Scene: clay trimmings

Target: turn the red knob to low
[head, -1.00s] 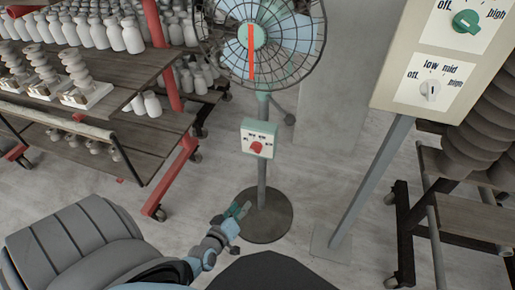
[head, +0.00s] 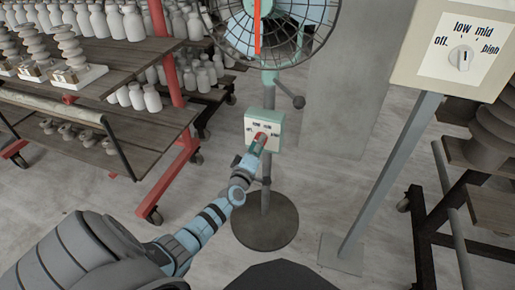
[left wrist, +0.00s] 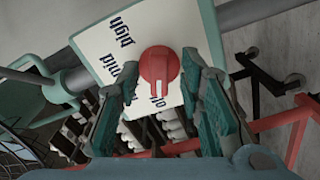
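The red knob (head: 261,137) is on a small pale panel with a green edge (head: 278,118), on the fan's stand. In the left wrist view the knob (left wrist: 160,68) sits on a white dial face (left wrist: 185,40). Its white mark points down, toward a partly covered label that looks like "off". "Mid" and "high" show to the left; "low" seems hidden behind a finger. My left gripper (head: 256,146) is at the panel; in the wrist view its open fingers (left wrist: 163,100) stand either side of the knob's lower part, with gaps showing. My right gripper is not in view.
The fan (head: 270,22) stands on a round dark base (head: 265,222). A second panel with a white knob (head: 461,58) is on a post at the right. Shelves with white bottles (head: 130,22) fill the left; a rack (head: 480,190) stands right.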

